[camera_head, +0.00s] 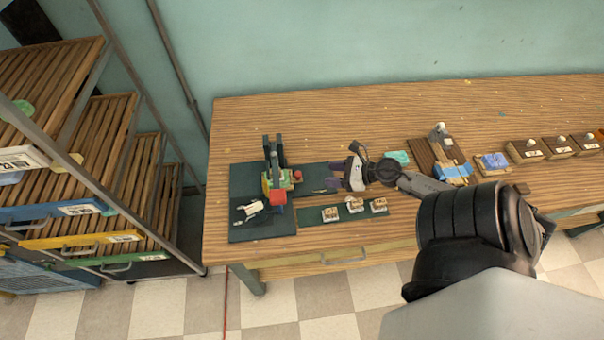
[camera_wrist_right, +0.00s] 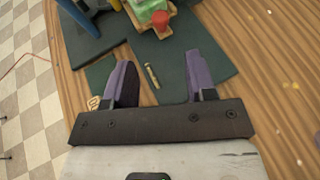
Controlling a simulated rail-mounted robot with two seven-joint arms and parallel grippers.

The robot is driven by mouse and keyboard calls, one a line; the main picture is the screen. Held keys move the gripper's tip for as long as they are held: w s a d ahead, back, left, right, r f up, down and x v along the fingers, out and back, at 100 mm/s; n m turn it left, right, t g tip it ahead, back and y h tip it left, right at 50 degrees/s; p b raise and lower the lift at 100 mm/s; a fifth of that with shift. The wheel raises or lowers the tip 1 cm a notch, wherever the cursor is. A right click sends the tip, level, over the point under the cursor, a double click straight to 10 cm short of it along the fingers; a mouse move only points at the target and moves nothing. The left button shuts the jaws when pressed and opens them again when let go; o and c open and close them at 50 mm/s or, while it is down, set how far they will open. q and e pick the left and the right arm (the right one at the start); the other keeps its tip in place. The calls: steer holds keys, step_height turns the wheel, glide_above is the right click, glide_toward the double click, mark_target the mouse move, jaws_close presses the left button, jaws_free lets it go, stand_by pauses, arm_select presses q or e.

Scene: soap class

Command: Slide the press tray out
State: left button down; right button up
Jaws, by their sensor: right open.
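The press (camera_head: 275,162) stands on a dark green mat at the left of the table, with dark upright posts and a red block at its front. My left gripper is not in view.
A small brass-coloured piece (camera_wrist_right: 152,76) lies on the mat, seen between my right fingers. Several small stamped pieces (camera_head: 354,204) lie on a green strip at the table's front. A white and black item (camera_head: 250,209) lies front-left. A slatted rack (camera_head: 85,165) stands left of the table.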

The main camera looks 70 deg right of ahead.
mark_target(302, 180)
steer(key=x, duration=1)
steer(key=shift+w+f, duration=0.1)
steer(key=shift+w, duration=0.2)
steer(key=shift+c, duration=0.5)
jaws_close()
